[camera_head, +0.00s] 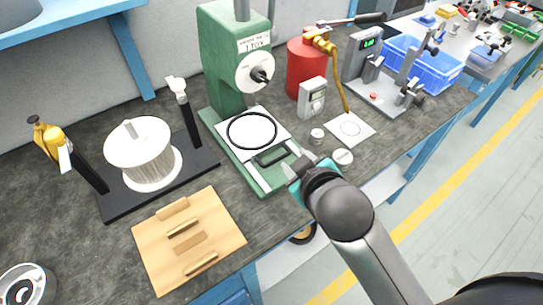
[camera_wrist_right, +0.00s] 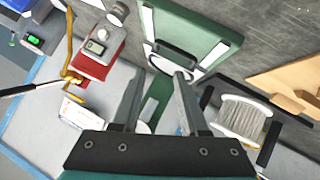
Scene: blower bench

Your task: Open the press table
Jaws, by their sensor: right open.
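The green press (camera_head: 225,60) stands at the back middle of the bench, with a dial and a "1 TON" label on it. In the right wrist view the two fingers (camera_wrist_right: 158,95) are spread apart, pointing toward the press (camera_wrist_right: 200,25). Contact with the handle cannot be told. My left gripper is not in view.
Left of the press are a wire spool (camera_head: 138,155) on a black stand and a wooden board (camera_head: 190,245). To the right stand a red canister (camera_head: 305,68), a grey meter (camera_head: 312,97), a white card (camera_head: 350,130) and small round weights (camera_head: 343,158). A blue bin (camera_head: 425,62) lies beyond.

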